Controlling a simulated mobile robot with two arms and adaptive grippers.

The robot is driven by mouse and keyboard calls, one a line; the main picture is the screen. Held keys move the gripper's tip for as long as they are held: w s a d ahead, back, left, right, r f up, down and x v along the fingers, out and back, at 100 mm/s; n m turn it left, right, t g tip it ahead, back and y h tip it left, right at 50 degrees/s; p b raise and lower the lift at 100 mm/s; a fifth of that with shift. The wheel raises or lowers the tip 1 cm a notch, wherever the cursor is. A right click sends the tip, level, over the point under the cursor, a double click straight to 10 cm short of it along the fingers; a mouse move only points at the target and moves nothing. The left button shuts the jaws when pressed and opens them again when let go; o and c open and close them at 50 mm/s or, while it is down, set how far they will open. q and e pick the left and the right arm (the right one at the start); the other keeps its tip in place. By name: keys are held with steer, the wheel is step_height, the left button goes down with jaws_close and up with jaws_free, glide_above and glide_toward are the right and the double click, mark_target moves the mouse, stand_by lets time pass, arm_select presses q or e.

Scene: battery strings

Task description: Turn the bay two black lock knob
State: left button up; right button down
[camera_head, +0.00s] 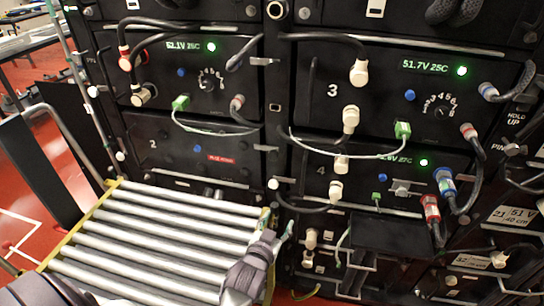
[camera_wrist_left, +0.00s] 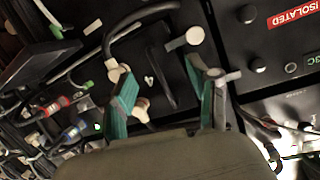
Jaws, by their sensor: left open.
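Bay two (camera_head: 185,150) is a black panel marked 2 with a red label, left of centre in the head view. The label reads ISOLATED in the left wrist view (camera_wrist_left: 290,14). Black round knobs (camera_wrist_left: 257,66) show on this panel; I cannot tell which is the lock knob. A pale latch (camera_wrist_left: 222,77) sits by the panel's lower right corner. My left gripper (camera_head: 275,225) is open and empty, just below that corner. Its green-padded fingers (camera_wrist_left: 165,100) point at the rack, one close to the latch; contact is unclear. My right gripper is not in view.
A roller table (camera_head: 150,238) with yellow edges stands before the rack at left. Bay four (camera_head: 355,172), with cables and plugs, lies right of the gripper. A black screen or plate (camera_head: 388,236) juts out below it. Cables hang across bay three (camera_head: 345,95).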

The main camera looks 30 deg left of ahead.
mark_target(273, 157)
arm_select(q)
steer(key=w+a+r+t+y, duration=0.1)
steer(key=a+r, duration=0.2)
steer(key=r, duration=0.2)
steer(key=a+r+t+y, duration=0.1)
steer(key=a+r, duration=0.2)
steer(key=r, duration=0.3)
steer(key=shift+n, duration=0.4)
steer(key=x, duration=1.3)
steer(key=shift+w+d+f, duration=0.1)
steer(key=shift+w+d, duration=0.1)
steer(key=shift+w, duration=0.05)
jaws_close()
